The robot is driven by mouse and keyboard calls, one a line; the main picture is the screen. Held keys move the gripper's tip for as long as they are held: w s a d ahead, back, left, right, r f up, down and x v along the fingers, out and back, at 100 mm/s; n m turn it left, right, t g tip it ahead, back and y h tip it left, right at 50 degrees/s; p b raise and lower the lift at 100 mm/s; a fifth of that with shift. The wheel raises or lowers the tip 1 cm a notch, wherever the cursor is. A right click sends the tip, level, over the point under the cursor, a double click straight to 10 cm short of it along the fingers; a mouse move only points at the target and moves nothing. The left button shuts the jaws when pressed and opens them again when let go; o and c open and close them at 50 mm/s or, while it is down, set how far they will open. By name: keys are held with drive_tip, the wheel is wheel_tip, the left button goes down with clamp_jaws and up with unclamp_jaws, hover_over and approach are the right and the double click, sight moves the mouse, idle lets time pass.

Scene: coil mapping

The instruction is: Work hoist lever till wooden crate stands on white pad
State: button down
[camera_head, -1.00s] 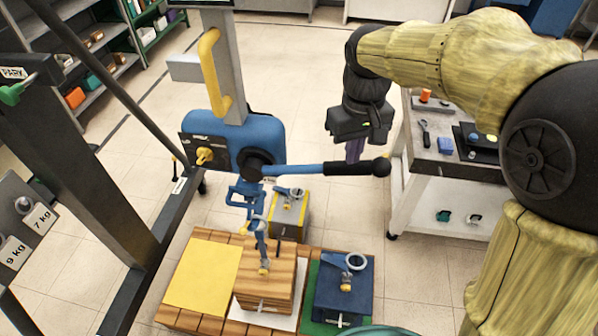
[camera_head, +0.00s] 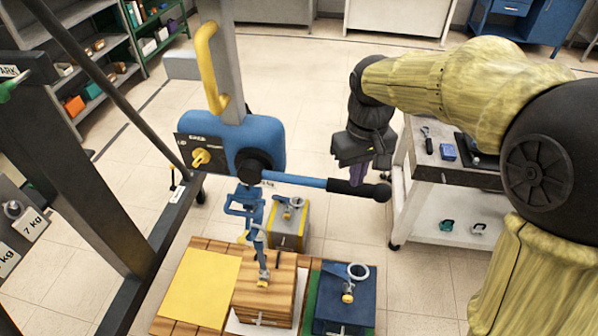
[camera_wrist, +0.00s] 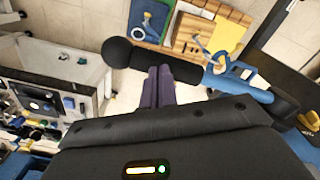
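The hoist lever (camera_head: 300,181), blue with a black grip and ball end, sticks out right from the blue hoist body (camera_head: 225,140), sloping slightly down. The wooden crate (camera_head: 265,290) is below the hoist on its hook and chain. The white pad (camera_head: 238,326) shows under its front edge; I cannot tell whether they touch. My gripper (camera_head: 356,178) is at the lever's black grip, its purple fingers partly hidden behind it. In the wrist view the fingers (camera_wrist: 158,72) are close together, their tips at the grip (camera_wrist: 170,64), which is not clearly between them.
A yellow pad (camera_head: 201,286) lies left of the crate. A blue block (camera_head: 343,300) with a ring stands on a green pad to the right, and a grey-yellow block (camera_head: 289,232) behind. A dark frame post (camera_head: 95,150) stands left. A white workbench (camera_head: 440,205) stands right.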

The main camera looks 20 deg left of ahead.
sight(352, 195)
drive_tip(key=shift+f+b, duration=1.4)
drive_tip(key=shift+f, duration=0.95)
drive_tip(key=shift+s+a+f+b, duration=0.1)
drive_tip(key=shift+f+b, duration=0.5)
drive_tip(key=shift+f, duration=0.3)
drive_tip(key=r+p, duration=0.7)
drive_tip(key=r, duration=0.1)
drive_tip(key=shift+d+r, duration=0.15)
drive_tip(key=shift+d, duration=0.05)
